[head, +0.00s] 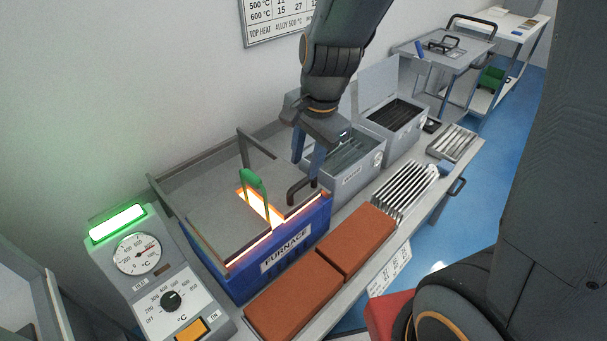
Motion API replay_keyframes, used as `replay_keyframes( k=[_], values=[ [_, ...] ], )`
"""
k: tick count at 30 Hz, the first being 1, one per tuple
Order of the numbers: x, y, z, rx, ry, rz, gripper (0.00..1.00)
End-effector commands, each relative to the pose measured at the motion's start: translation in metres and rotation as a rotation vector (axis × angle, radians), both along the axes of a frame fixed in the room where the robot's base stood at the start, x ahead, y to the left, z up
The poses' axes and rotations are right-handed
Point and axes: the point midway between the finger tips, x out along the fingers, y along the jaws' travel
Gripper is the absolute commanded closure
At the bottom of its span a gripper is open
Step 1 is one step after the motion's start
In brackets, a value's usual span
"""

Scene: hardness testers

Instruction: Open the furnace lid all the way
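The furnace (285,250) is a blue box on the bench, with a label on its front. Its grey lid (200,195) looks low over the box, with an orange glow along the front edge and in a slot. A dark bar handle (301,190) stands at its right front corner. A green-topped hoop (253,180) rises from the glowing slot. My gripper (307,170) points down at the right end of the furnace, its two blue fingers apart. One fingertip is close to the handle; I cannot tell whether they touch. Nothing shows between the fingers.
A control box (165,275) with dials and a green light stands to the left. Red-brown bricks (355,240) lie along the bench front, with metal bars (405,188) beyond. A grey tank (357,175) and an open-lidded box (390,115) stand to the right. The wall is close behind.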

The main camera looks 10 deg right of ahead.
Motion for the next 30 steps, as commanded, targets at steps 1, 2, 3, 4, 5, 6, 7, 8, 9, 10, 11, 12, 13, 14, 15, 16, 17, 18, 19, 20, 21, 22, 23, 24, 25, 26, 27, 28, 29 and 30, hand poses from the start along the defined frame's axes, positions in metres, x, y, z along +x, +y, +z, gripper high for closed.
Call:
replay_keyframes(
  k=[1,2,3,4,5,6,7,8,9,10,11,12,13,14,15,16,17,18,19,20,21,22,23,24,25,26,27,28,29,30],
  values=[
    [0.000,0.000,-0.009,-0.001,0.005,-0.001,0.67],
    [0.001,0.001,-0.013,-0.001,0.005,-0.001,0.67],
    [0.002,0.001,-0.019,-0.001,0.005,0.000,0.67],
    [0.002,0.002,-0.023,-0.001,0.005,0.000,0.67],
    [0.003,0.002,-0.027,-0.001,0.005,0.000,0.67],
    [0.004,0.003,-0.033,-0.001,0.005,-0.001,0.67],
    [0.005,0.003,-0.036,-0.002,0.005,-0.001,0.67],
    [0.005,0.003,-0.040,-0.001,0.004,0.000,0.67],
    [0.006,0.004,-0.045,-0.001,0.005,0.001,0.67],
    [0.007,0.004,-0.048,-0.001,0.004,0.000,0.67],
    [0.007,0.004,-0.050,-0.001,0.003,0.000,0.67],
    [0.008,0.005,-0.054,-0.001,0.003,0.000,0.67],
    [0.008,0.005,-0.056,-0.001,0.003,0.000,0.67],
    [0.009,0.005,-0.057,-0.001,0.003,0.001,0.67],
    [0.009,0.005,-0.059,-0.001,0.002,0.001,0.67],
    [0.009,0.005,-0.060,-0.001,0.002,0.001,0.67],
    [0.009,0.005,-0.061,-0.001,0.002,0.001,0.67],
    [0.010,0.005,-0.061,-0.002,0.001,0.001,0.67],
    [0.010,0.005,-0.062,-0.002,0.000,0.001,0.67],
    [0.010,0.005,-0.062,-0.002,0.000,0.001,0.67],
    [0.010,0.005,-0.062,-0.002,0.000,0.001,0.67],
    [0.010,0.005,-0.062,-0.002,0.000,0.001,0.67],
    [0.010,0.005,-0.061,-0.002,0.000,0.001,0.67],
    [0.010,0.005,-0.061,-0.002,0.000,0.001,0.67],
    [0.010,0.005,-0.061,-0.002,0.000,0.001,0.67],
    [0.010,0.005,-0.061,-0.002,0.000,0.001,0.72],
    [0.010,0.006,-0.061,-0.002,0.000,0.001,0.79],
    [0.010,0.006,-0.061,-0.002,0.000,0.001,0.84],
    [0.010,0.006,-0.061,-0.002,0.000,0.001,0.89],
    [0.010,0.006,-0.061,-0.002,0.000,0.001,0.96]
  ],
)
